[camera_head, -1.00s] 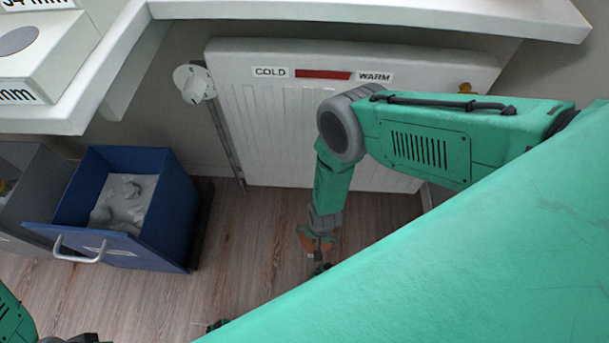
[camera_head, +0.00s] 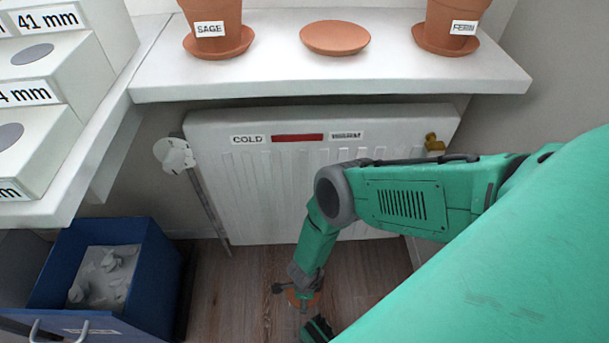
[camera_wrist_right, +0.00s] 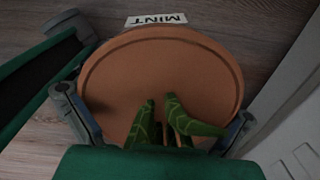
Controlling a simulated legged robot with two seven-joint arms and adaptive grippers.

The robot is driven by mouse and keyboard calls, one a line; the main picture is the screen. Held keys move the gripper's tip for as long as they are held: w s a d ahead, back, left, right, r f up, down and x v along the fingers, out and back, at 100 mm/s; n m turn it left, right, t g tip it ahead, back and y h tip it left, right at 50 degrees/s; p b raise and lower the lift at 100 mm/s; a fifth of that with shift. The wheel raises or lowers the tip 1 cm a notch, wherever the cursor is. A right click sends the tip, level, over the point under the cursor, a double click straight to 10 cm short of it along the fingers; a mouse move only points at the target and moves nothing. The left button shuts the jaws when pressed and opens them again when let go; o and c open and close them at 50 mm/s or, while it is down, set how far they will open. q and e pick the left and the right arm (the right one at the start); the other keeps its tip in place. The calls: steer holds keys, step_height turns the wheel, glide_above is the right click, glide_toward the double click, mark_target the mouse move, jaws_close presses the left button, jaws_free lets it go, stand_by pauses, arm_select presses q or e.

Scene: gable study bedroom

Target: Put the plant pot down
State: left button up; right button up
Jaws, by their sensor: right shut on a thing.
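My right gripper (camera_head: 300,288) hangs low over the floor in front of the radiator, shut on a terracotta plant pot (camera_head: 293,298). In the right wrist view the pot (camera_wrist_right: 160,70) shows its round top, a MINT label (camera_wrist_right: 156,19) and green leaves (camera_wrist_right: 190,118); the fingers lie on either side of it. Its underside is hidden, so I cannot tell its height above the floor. An empty terracotta saucer (camera_head: 335,40) lies on the white sill (camera_head: 270,75). My left gripper is out of view.
On the sill, the SAGE pot (camera_head: 212,18) stands left of the empty saucer and the FERN pot (camera_head: 455,22) right of it. A blue bin (camera_head: 150,275) with crumpled contents stands lower left, under white stepped blocks (camera_head: 35,110).

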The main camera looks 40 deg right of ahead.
steer(key=shift+d+m, duration=0.15)
steer(key=shift+m, duration=0.65)
steer(key=shift+s+f, duration=0.1)
steer(key=shift+f, duration=0.05)
steer(key=shift+m, duration=0.3)
step_height(320, 180, down, 6)
steer(key=b, duration=0.5)
step_height(320, 180, down, 4)
steer(key=b, duration=0.3)
steer(key=shift+b, duration=0.35)
steer(key=o, duration=1.4)
steer(key=shift+s, duration=0.1)
step_height(320, 180, up, 12)
steer(key=p, duration=1)
steer(key=shift+s+p, duration=0.1)
steer(key=shift+p, duration=0.3)
